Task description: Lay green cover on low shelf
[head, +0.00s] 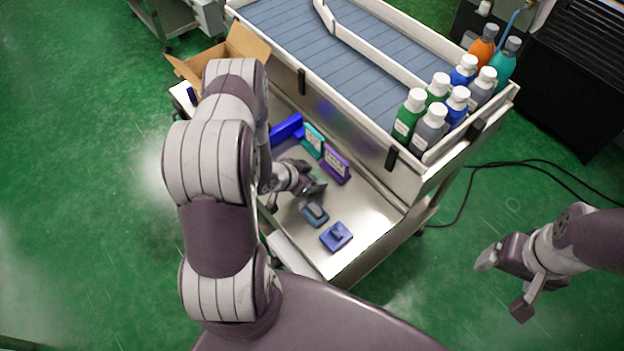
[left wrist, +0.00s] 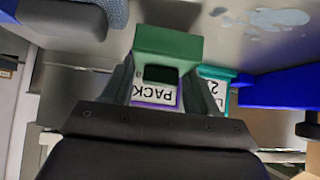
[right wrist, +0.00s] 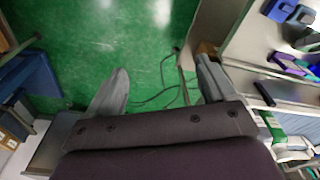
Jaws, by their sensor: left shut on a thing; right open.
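The green cover (left wrist: 168,52) is between the fingers of my left gripper (left wrist: 166,92), which is shut on it, in the left wrist view. In the head view my left gripper (head: 308,184) is over the metal low shelf (head: 372,212), and the cover is mostly hidden there. I cannot tell whether the cover touches the shelf. My right gripper (head: 506,284) is open and empty, out over the green floor at the right. Its spread fingers (right wrist: 158,88) also show in the right wrist view.
On the shelf are a teal-grey piece (head: 314,213), a blue piece (head: 337,236), a purple sign (head: 335,164), a teal sign (head: 313,140) and a blue block (head: 287,130). Bottles (head: 430,128) stand on the upper deck. A cardboard box (head: 240,45) is behind my left arm. The shelf's front right is clear.

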